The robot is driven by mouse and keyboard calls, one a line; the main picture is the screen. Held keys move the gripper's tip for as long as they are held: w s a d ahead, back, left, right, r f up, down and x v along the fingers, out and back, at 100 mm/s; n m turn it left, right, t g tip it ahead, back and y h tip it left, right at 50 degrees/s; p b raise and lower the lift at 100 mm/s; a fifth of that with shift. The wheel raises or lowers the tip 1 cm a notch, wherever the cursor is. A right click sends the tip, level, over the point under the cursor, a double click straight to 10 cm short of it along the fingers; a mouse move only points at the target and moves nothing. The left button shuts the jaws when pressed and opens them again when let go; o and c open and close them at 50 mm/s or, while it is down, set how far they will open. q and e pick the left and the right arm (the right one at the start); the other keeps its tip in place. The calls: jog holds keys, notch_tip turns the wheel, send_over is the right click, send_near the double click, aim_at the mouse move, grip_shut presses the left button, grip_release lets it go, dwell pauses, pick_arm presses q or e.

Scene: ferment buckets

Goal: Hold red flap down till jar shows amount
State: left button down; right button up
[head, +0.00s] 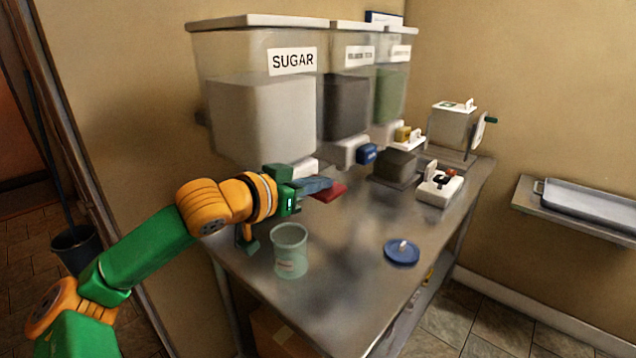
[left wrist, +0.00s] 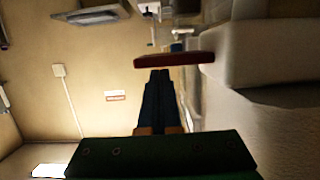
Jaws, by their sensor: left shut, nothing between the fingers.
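The red flap (head: 332,194) sticks out from the white outlet under the SUGAR bin (head: 262,115). My left gripper (head: 325,184) is shut and empty, its blue-grey fingers lying over the flap in the head view. In the left wrist view the flap (left wrist: 174,61) crosses just beyond the fingertips (left wrist: 160,74); I cannot tell whether they touch. A translucent green jar (head: 290,252) stands upright on the table, nearer the camera than the gripper. It has a small mark low on its side, and I see no clear fill in it. My right gripper is not in view.
A blue lid (head: 401,252) lies on the steel table (head: 345,290) right of the jar. Two more bins with blue (head: 367,153) and yellow (head: 403,134) outlet parts hang behind. A white device (head: 439,187) stands at the right. The table's middle is clear.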

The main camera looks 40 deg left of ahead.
aim_at(320, 200)
pick_arm(q)
jog(key=shift+d+f+m+b, duration=0.15)
jog(key=shift+f+m+b, duration=0.15)
jog(key=shift+f+m, duration=0.15)
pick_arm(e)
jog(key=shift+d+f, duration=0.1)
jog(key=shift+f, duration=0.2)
pick_arm(q)
jog(key=shift+d+f+m+y+b, duration=0.15)
jog(key=shift+f+m+y+b, duration=0.3)
jog(key=shift+m, duration=0.3)
jog(key=shift+f+m+y+b, duration=0.45)
jog(key=shift+f+m+b, duration=0.4)
jog(key=shift+m, duration=0.45)
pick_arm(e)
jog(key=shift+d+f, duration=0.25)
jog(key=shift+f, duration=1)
